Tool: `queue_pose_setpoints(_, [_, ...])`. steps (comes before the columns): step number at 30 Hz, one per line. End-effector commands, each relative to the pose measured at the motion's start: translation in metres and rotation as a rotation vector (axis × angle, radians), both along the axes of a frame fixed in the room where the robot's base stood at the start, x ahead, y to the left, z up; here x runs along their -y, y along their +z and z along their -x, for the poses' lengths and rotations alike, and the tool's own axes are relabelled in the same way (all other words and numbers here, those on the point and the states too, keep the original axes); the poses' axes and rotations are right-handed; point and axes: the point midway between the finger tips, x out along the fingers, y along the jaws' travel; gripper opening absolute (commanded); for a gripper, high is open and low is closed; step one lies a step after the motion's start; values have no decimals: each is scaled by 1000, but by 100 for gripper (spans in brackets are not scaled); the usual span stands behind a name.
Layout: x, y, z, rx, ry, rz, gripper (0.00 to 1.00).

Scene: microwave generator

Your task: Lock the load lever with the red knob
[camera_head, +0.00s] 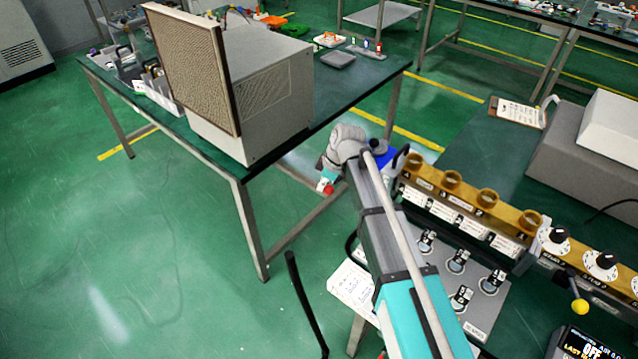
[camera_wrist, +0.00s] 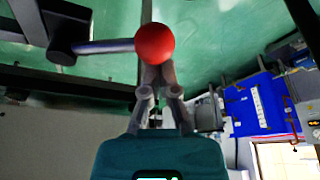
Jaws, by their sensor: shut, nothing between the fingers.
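The red knob (camera_wrist: 154,43) is a round ball on the end of a dark metal lever (camera_wrist: 100,47), which runs left to a black pivot block (camera_wrist: 62,38) in the wrist view. My gripper (camera_wrist: 158,72) is shut and empty. Its fingertips appear right at the knob's lower edge in that view; I cannot tell whether they touch it. In the head view a small red ball, likely the same knob (camera_head: 328,189), shows just below the teal end of my arm. The lever there is mostly hidden, and my fingers are too small to make out.
A console with brown rings (camera_head: 487,198), dials (camera_head: 601,263) and a yellow-knobbed lever (camera_head: 579,306) stands right of my arm. A table (camera_head: 230,170) with a large beige unit (camera_head: 262,95) stands left. Green floor is open at the far left. A blue panel (camera_wrist: 258,103) lies right in the wrist view.

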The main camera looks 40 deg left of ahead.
Motion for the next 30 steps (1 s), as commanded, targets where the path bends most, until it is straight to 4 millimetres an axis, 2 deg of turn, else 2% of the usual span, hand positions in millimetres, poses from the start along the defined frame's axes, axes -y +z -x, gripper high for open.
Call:
queue_pose_setpoints(8, [-7,2,2,0,0,0,0])
queue_pose_setpoints(17, [-36,11,10,1,-4,0,0])
queue_pose_setpoints(30, [-20,51,3,0,-5,0,0])
